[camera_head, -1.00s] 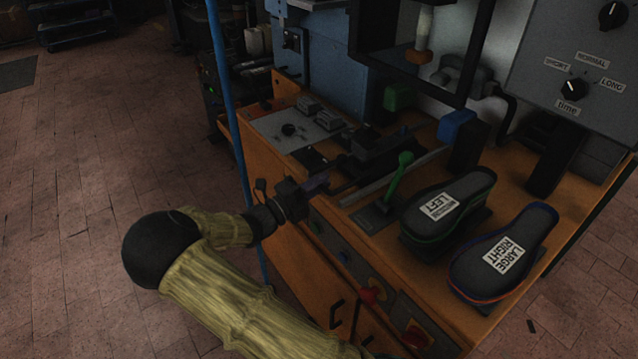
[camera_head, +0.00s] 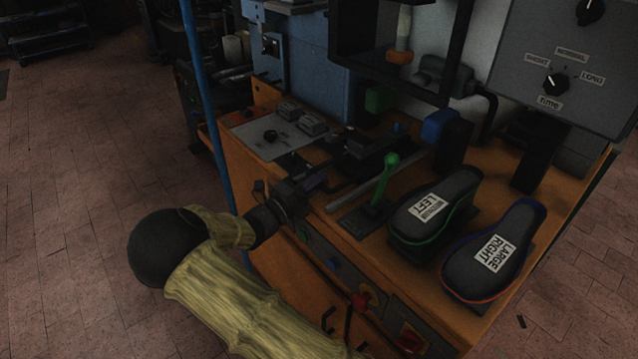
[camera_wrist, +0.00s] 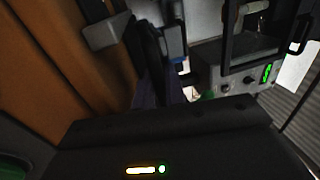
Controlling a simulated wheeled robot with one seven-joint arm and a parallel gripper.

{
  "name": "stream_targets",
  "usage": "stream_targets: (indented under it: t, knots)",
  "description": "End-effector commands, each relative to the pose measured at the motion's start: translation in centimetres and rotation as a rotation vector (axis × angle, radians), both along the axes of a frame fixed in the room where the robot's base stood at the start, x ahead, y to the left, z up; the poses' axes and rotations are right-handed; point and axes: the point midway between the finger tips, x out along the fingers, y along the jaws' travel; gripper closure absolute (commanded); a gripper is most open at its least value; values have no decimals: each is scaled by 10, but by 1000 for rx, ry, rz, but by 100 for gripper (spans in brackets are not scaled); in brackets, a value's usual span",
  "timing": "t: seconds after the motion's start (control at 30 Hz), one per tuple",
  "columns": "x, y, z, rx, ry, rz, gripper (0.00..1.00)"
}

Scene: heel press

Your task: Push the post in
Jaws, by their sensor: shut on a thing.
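In the wrist view, my gripper's fingers (camera_wrist: 158,92) are close together on a dark part at that mechanism. The held part is mostly hidden by the fingers and the shade. I cannot tell clearly which part is the post. A black upright with a blue block (camera_head: 440,124) stands behind the green lever, apart from my gripper. Another block, green (camera_head: 379,98), stands farther back.
The green-knobbed lever (camera_head: 385,180) stands close to the right of my gripper. Two shoe forms, left (camera_head: 436,208) and right (camera_head: 497,250), stand farther right. A blue pole (camera_head: 205,95) rises left of the bench. The brick floor (camera_head: 90,190) at left is clear.

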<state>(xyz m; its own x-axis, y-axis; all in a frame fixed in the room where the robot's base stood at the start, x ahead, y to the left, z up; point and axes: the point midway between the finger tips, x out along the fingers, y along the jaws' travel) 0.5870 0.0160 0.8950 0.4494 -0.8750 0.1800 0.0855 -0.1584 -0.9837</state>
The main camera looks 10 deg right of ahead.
Motion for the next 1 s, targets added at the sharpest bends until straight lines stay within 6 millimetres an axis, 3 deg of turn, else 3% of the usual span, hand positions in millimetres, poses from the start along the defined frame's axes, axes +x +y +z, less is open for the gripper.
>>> stream_targets:
  t: [0.03, 0.07, 0.13, 1.0]
  knots:
    - [0, 1, -1, 0, 2, 2, 100]
    - [0, 1, -1, 0, 3, 2, 84]
    - [0, 0, -1, 0, 3, 2, 70]
    - [-8, 4, -2, 1, 6, -23, 70]
